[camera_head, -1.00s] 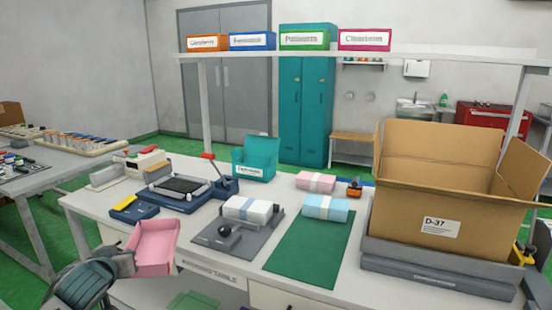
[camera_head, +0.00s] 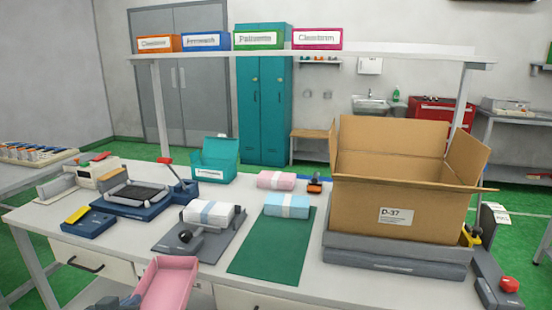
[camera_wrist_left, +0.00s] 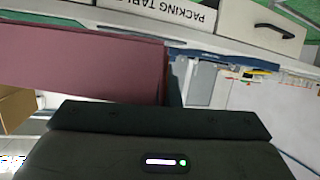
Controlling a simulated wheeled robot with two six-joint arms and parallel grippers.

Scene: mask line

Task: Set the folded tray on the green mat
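The folded tray (camera_head: 166,284) is pink and open-topped. It is off the table's front edge, low in the head view, and it also shows as a dark pink panel in the left wrist view (camera_wrist_left: 80,62). My left gripper (camera_head: 130,301) is shut on the tray's left end; its fingertips are mostly hidden. The green mat (camera_head: 266,255) lies flat on the table, right of and beyond the tray. A blue banded pack (camera_head: 287,205) rests at the mat's far end; the rest of it is bare. My right gripper is not in view.
A large cardboard box (camera_head: 390,195) stands on a grey base right of the mat. A grey fixture (camera_head: 222,240) with a white banded pack and black knob is left of it. A pink pack (camera_head: 276,180) and teal bin (camera_head: 215,168) stand farther back.

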